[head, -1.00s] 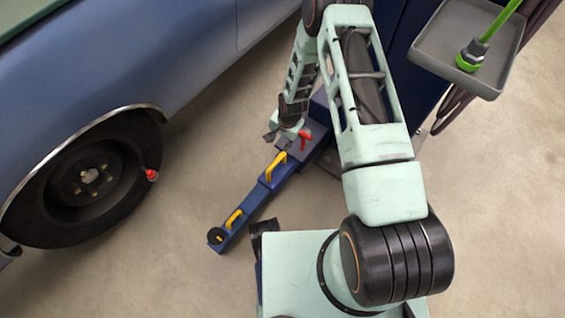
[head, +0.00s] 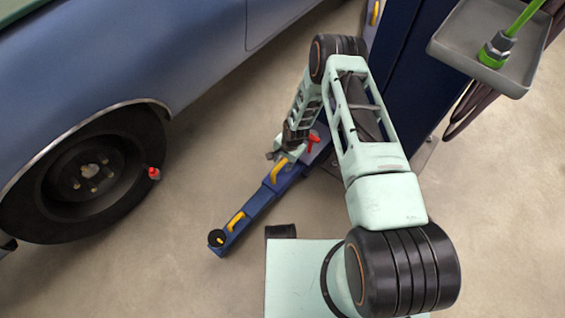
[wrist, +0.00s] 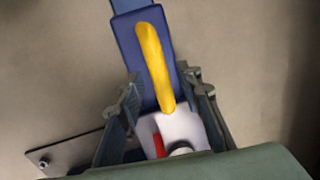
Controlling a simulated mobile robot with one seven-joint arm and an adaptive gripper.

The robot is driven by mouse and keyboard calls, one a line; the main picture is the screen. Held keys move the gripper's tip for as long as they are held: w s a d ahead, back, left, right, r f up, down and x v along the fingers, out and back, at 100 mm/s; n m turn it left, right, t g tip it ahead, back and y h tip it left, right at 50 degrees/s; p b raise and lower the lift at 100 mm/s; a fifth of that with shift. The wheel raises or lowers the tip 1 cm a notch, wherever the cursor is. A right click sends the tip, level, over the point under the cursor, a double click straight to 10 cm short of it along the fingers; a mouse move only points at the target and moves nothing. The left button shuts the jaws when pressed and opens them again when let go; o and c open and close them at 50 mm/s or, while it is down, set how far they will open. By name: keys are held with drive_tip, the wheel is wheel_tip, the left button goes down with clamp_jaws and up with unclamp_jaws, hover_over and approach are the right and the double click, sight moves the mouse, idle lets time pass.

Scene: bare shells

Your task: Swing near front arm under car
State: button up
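The near front lift arm (head: 254,210) is a blue beam lying low over the floor, pointing away from the column to the lower left. It carries a yellow handle (head: 278,169), a second yellow handle (head: 236,220) and a dark round pad (head: 217,238) at its end. A red lever (head: 313,141) stands near its root. My gripper (head: 280,156) is over the beam close to the upper yellow handle. In the wrist view my gripper (wrist: 161,85) is open, its fingers either side of that handle's near end (wrist: 155,65). Contact cannot be told.
The blue car (head: 200,50) is at the left, with its wheel (head: 85,175) facing the lift arm. The dark blue column (head: 400,90) and a grey tray (head: 455,45) with a green-fitted part are at the right. Bare floor (head: 190,180) lies between wheel and lift arm.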

clamp_jaws()
idle(0.3)
drive_tip(key=shift+a, duration=0.2)
